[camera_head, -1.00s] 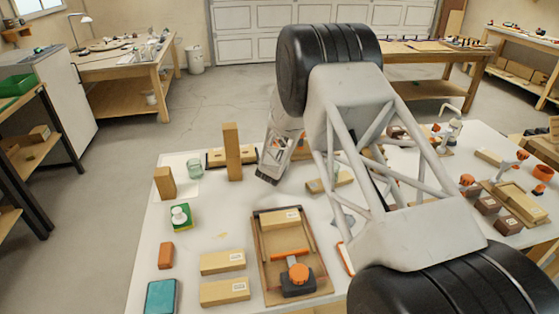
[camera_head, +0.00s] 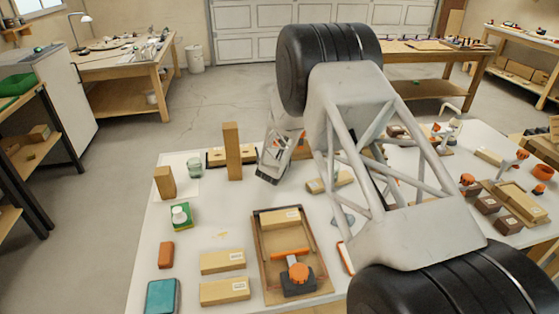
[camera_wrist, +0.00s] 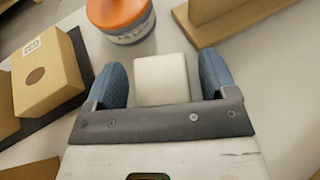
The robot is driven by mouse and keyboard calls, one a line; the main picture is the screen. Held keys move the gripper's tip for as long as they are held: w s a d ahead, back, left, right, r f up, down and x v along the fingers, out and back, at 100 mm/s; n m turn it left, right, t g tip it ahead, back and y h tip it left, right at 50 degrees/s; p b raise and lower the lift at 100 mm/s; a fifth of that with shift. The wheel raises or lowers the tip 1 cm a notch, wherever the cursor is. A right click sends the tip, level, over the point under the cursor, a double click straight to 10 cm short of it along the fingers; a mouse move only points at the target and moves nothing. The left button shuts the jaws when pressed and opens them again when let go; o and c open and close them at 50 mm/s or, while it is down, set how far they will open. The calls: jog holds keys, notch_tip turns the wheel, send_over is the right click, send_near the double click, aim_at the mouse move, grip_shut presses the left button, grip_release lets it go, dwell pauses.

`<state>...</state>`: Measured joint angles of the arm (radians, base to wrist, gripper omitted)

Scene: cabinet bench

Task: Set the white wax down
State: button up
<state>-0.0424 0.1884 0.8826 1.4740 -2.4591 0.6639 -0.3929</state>
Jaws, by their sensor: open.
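The white wax (camera_wrist: 161,88) is a pale square block in the wrist view. It lies between the two blue fingers of my gripper (camera_wrist: 163,74), which are apart, with a gap on each side of the block. The wax seems to rest on the light tabletop, though its underside is hidden. In the head view my gripper (camera_head: 272,168) points down over the far part of the bench, beside a tall wooden block. The wax cannot be made out there.
An orange-lidded jar (camera_wrist: 120,18) stands just beyond the wax. A labelled wooden block (camera_wrist: 46,72) on a dark base is at left. A tall wooden block (camera_head: 232,152) stands left of my gripper. A wooden tray (camera_head: 262,262) holds an orange-handled tool nearer.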

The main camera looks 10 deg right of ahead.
jog(key=shift+v, duration=6.05)
jog(key=shift+r, duration=0.15)
jog(key=shift+r, duration=0.25)
jog(key=s+d+r+m+g+h, duration=0.25)
jog(key=s+d+r+m, duration=0.25)
jog(key=s+r+m, duration=0.5)
jog(key=s+d+r+m+g+h, duration=0.2)
jog(key=s+d+r+m+g, duration=0.4)
jog(key=s+r, duration=0.5)
jog(key=s+a+r+m+y, duration=0.2)
jog(key=s+m, duration=0.3)
jog(key=s, duration=0.5)
jog(key=s+a+r+m+g+y, duration=0.1)
jog(key=s+a+m+y, duration=0.3)
jog(key=s, duration=0.7)
jog(key=s+a+r+m+y, duration=0.2)
jog(key=s+m, duration=0.4)
jog(key=s, duration=0.4)
jog(key=shift+s+a+r+m+y, duration=0.3)
jog(key=shift+a+r+m+y, duration=0.1)
jog(key=shift+a+y, duration=0.35)
jog(key=shift+g, duration=0.25)
